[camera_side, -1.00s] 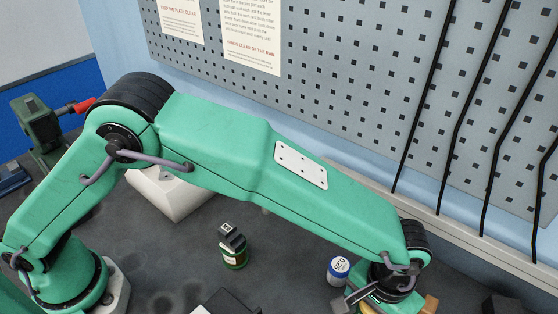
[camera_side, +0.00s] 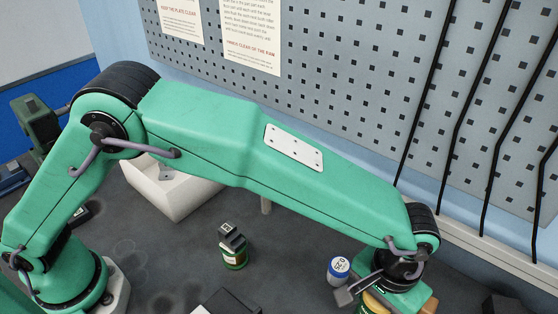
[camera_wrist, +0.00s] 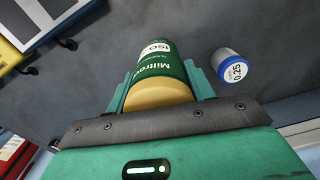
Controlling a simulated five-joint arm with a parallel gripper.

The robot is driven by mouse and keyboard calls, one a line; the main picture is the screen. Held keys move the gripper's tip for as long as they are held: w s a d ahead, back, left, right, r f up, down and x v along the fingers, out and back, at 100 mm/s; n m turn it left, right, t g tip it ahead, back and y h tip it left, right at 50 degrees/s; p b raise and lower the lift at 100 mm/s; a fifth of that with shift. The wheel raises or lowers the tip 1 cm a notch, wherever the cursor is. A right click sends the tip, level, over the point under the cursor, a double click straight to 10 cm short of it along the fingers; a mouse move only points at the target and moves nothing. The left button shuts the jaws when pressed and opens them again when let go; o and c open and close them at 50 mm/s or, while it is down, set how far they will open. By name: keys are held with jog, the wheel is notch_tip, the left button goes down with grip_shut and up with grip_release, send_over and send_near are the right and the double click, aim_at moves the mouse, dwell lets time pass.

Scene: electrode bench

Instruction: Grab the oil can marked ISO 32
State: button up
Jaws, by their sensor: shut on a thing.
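A green can with a yellow end (camera_wrist: 158,72) sits between the jaws of my gripper (camera_wrist: 160,88) in the wrist view. Its white label band reads "ISO", but I cannot read the number with certainty. My gripper is shut on this can, with one green jaw along each side. In the side view my gripper (camera_side: 372,292) is at the lower right, and only a yellowish bit of the held can (camera_side: 370,304) shows at the bottom edge. Whether the can is off the bench is not clear.
A small white and blue pot marked 0.25 (camera_wrist: 230,66) stands close beside the held can. A dark green bottle with a black top (camera_side: 233,250) stands mid-bench. A pegboard (camera_side: 350,80) with black cables rises at the back.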

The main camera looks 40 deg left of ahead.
jog(key=shift+r, duration=3.6)
jog(key=shift+w, duration=0.1)
